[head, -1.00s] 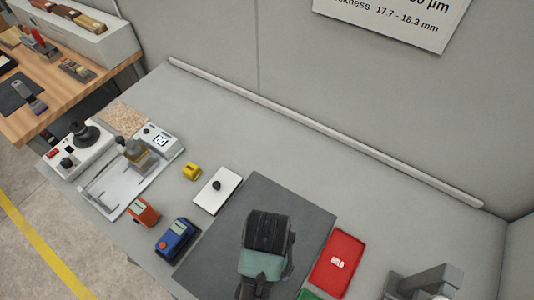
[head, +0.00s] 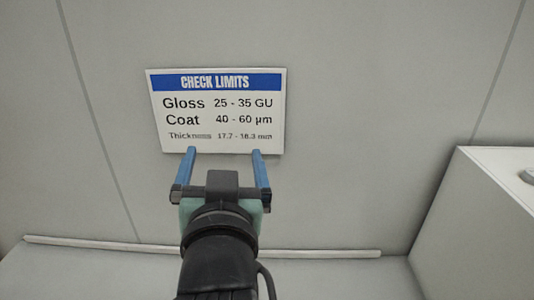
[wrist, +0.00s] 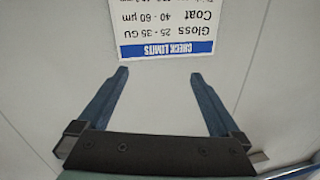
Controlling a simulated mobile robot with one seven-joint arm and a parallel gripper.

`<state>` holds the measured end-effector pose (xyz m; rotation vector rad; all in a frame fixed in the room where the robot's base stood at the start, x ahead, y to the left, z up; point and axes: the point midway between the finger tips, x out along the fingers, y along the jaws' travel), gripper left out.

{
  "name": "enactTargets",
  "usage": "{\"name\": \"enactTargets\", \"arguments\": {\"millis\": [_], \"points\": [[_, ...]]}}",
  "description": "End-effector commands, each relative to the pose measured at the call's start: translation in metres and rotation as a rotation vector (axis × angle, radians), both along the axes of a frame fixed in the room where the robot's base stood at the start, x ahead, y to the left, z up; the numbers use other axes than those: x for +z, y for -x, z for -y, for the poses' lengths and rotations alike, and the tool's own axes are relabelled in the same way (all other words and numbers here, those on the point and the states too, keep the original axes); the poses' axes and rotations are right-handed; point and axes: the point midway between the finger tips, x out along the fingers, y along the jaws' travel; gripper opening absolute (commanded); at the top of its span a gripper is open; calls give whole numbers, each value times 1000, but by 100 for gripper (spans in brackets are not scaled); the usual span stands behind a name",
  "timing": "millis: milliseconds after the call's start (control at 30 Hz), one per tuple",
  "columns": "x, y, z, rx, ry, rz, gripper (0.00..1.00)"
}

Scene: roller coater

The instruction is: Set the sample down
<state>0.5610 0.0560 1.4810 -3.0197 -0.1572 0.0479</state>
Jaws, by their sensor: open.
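My gripper (head: 224,152) is open, its two blue fingers spread apart and pointing up toward the wall. Nothing shows between the fingers, and the wrist view (wrist: 158,76) also shows them apart and empty. The sample is not in view in either current frame. A white sign (head: 216,110) headed "CHECK LIMITS" hangs on the wall just beyond the fingertips; it lists gloss, coat and thickness ranges. The sign also shows upside down in the wrist view (wrist: 165,30).
A pale rail (head: 320,253) runs along the foot of the wall at the back of the grey bench top (head: 60,275). A white box-shaped unit (head: 480,220) stands at the right. The wall (head: 380,100) around the sign is bare.

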Motion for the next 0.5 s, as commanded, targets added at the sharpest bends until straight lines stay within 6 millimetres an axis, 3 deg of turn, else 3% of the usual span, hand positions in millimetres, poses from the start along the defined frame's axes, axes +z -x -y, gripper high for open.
{"name": "enactTargets", "arguments": {"millis": [33,100,200,333,500], "points": [[51,9,13,-24,7,151,100],[111,28,27,-57,23,342,100],[177,64,43,-102,46,568,100],[227,103,55,-145,71,761,100],[246,123,59,-166,83,845,100]]}}
